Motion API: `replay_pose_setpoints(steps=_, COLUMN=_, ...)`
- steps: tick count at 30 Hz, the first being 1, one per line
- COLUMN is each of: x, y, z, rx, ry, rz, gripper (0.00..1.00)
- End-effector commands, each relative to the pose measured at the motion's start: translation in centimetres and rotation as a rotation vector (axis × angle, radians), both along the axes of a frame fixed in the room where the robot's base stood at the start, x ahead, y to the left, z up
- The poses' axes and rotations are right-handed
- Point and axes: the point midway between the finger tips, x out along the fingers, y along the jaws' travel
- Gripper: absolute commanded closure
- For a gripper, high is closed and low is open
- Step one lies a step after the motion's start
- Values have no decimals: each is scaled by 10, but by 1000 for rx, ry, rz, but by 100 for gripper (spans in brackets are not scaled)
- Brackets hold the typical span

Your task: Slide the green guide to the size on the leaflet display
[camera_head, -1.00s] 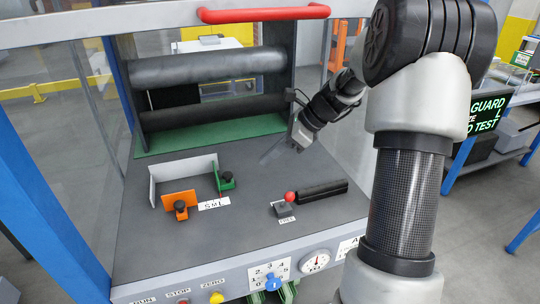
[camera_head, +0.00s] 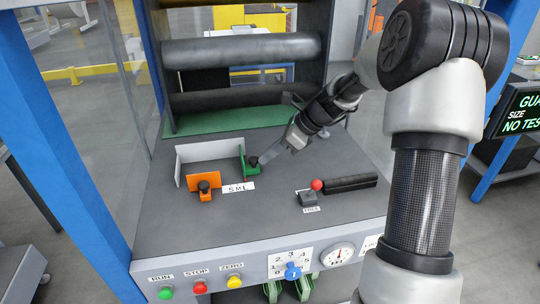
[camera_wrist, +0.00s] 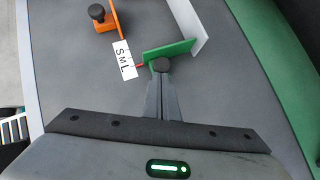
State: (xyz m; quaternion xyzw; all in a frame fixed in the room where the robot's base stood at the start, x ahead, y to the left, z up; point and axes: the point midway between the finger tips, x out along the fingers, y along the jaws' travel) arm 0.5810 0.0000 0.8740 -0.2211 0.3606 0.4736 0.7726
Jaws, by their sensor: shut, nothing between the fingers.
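The green guide (camera_head: 243,158) is an upright plate with a black knob (camera_head: 254,161), on the grey bed beside the white S M L label (camera_head: 238,188). In the wrist view, the guide (camera_wrist: 168,51) has a red mark by the L end of the label (camera_wrist: 124,61). My gripper (camera_head: 260,158) is shut and empty; its fingertips (camera_wrist: 163,74) are right at the knob (camera_wrist: 163,64), and I cannot tell whether they touch. The display (camera_head: 522,110) at the right shows "SIZE" and "NO TES", cut off by the frame edge; no size letter shows.
An orange guide (camera_head: 204,190) with a black knob stands left of the label, before a white plate (camera_head: 208,150). A red-knobbed lever (camera_head: 316,186) and a black bar (camera_head: 350,183) lie to the right. Rollers (camera_head: 242,51) are behind, buttons (camera_head: 200,287) along the front.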

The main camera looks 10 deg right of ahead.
Motion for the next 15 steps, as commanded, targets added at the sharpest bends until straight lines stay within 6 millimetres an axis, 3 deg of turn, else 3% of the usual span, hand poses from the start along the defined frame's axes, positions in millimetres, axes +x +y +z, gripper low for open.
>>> replay_pose_setpoints(steps=7, x=3, y=12, z=2, rx=0, ry=1, rz=2, gripper=100)
replay_pose_setpoints(steps=15, x=4, y=11, z=-1, rx=0, ry=0, rz=0, gripper=100)
